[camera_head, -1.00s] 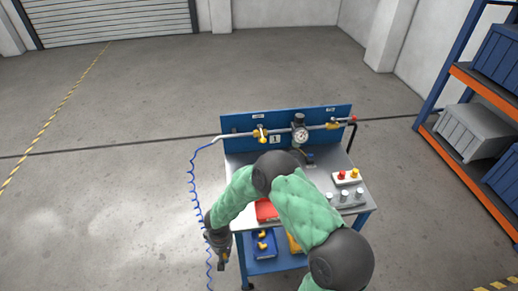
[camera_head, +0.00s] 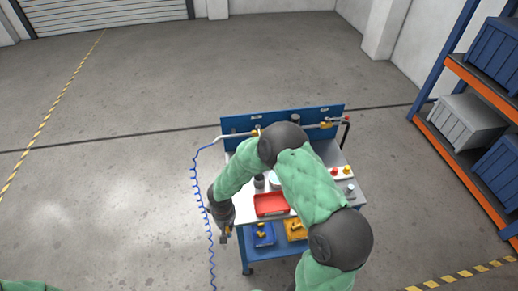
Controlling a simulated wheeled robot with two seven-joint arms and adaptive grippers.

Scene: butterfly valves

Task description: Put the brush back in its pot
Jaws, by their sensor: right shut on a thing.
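My right gripper (camera_head: 226,229) hangs just left of the cart's front left corner, pointing down. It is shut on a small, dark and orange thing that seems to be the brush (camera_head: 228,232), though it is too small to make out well. A small dark cylinder (camera_head: 259,182) that may be the pot stands on the cart top, to the right of and behind the gripper. My right arm crosses over the cart and hides part of its top. My left gripper is out of view.
The cart (camera_head: 246,252) has a blue back panel (camera_head: 236,128) with a pipe. A red tray (camera_head: 270,205) lies on its top; blue (camera_head: 264,238) and yellow (camera_head: 295,232) bins sit below. A coiled blue hose (camera_head: 198,205) hangs at the left. Floor left of it is clear.

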